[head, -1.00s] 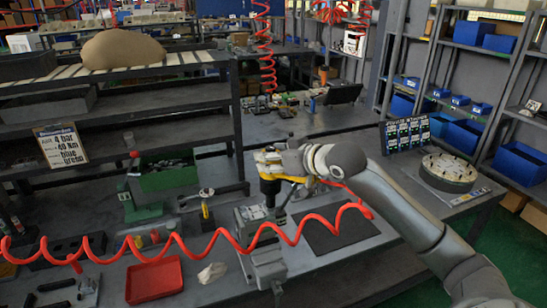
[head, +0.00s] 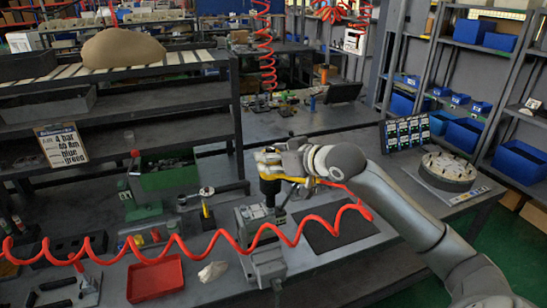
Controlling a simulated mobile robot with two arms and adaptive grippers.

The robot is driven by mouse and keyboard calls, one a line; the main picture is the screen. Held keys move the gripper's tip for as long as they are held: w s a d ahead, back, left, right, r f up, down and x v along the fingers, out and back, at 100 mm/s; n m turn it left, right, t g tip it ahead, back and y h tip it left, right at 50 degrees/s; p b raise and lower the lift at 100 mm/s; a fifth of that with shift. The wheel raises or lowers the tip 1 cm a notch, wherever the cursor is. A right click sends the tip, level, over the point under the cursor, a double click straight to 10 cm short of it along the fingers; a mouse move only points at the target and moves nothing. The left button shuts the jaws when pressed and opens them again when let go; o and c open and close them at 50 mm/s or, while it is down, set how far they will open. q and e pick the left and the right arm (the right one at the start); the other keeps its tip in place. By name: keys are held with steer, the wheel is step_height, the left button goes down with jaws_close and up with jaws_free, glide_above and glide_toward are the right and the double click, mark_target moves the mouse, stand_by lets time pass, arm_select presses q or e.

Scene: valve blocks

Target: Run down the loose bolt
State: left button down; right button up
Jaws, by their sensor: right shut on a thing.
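My right gripper (head: 270,160) is shut on a yellow and black power tool (head: 270,184), held nose down. The tool's lower end is over a grey valve block (head: 253,214) on the bench. A red coiled hose (head: 220,240) runs from the tool's side across the front of the bench to the left. The block sits at a grey vise (head: 266,266). The bolt is too small or hidden under the tool to make out. My left gripper is out of view.
A red tray (head: 155,279), a white rag (head: 212,271) and a green bin (head: 167,172) stand to the left. A sign card (head: 61,145) hangs on the shelf at the left.

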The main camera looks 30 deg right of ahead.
steer(key=shift+r, duration=0.3)
steer(key=shift+f, duration=0.9)
stand_by(0.4)
steer(key=shift+r+p, duration=0.1)
steer(key=shift+p, duration=0.2)
stand_by(0.6)
steer(key=shift+s+f+p, duration=0.1)
steer(key=shift+f+p, duration=0.45)
steer(key=shift+f, duration=0.2)
stand_by(3.3)
steer(key=shift+r, duration=0.15)
stand_by(0.5)
